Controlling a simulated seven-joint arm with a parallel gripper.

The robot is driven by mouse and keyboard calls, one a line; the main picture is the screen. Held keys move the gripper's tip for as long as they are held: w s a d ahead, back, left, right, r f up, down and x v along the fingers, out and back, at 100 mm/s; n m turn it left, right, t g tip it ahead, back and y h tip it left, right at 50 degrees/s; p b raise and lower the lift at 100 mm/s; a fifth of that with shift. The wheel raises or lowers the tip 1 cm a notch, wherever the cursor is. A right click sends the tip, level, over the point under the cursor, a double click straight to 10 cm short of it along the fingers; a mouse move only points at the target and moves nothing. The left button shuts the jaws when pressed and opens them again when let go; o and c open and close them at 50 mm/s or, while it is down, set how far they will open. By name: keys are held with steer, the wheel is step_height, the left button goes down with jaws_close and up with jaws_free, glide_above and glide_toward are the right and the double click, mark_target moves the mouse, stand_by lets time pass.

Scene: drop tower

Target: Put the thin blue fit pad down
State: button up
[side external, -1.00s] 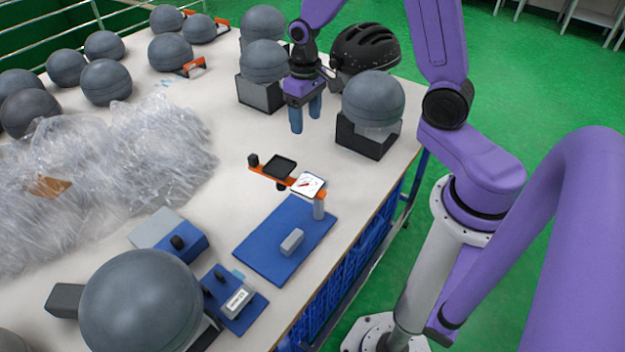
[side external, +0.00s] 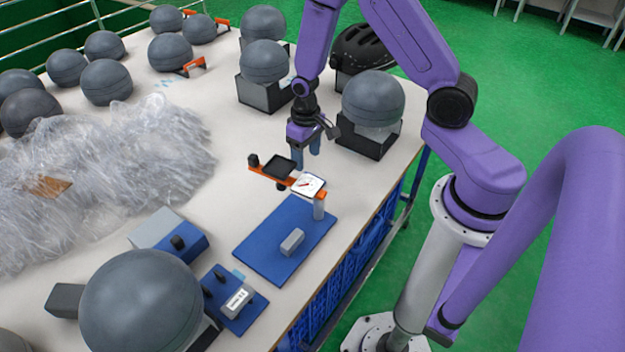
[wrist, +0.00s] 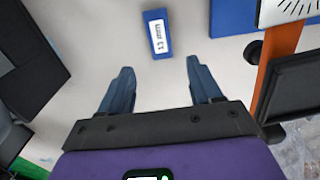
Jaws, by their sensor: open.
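A small blue pad with a white printed label (wrist: 158,34) lies on the pale tabletop in the wrist view, apart from my gripper. My gripper (wrist: 161,78) is open with nothing between its two blue fingers. The pad shows beyond the fingertips, roughly centred between them. In the side view my gripper (side external: 307,157) is above the table, just behind the orange dial stand. I cannot make out the pad in that view.
The orange stand with a white dial (side external: 308,185) and a black tray (side external: 279,166) is close to my gripper. A blue plate (side external: 270,255) carries a grey block (side external: 292,241). A grey ball on a black holder (side external: 373,98) stands at right. Crumpled plastic (side external: 110,175) covers the left.

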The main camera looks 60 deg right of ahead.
steer(key=shift+a+f, duration=0.15)
steer(key=shift+f, duration=2.7)
jaws_close()
steer(key=shift+r, duration=0.8)
steer(key=shift+s+a+r, duration=0.5)
steer(key=shift+s+r, duration=5.15)
steer(key=shift+s, duration=1.2)
step_height(320, 180, up, 3)
glide_above(306, 170)
steer(key=s+a, duration=0.4)
steer(key=a, duration=0.1)
steer(key=shift+w+d+f, duration=0.1)
steer(key=shift+w+d, duration=0.1)
steer(key=shift+d, duration=0.05)
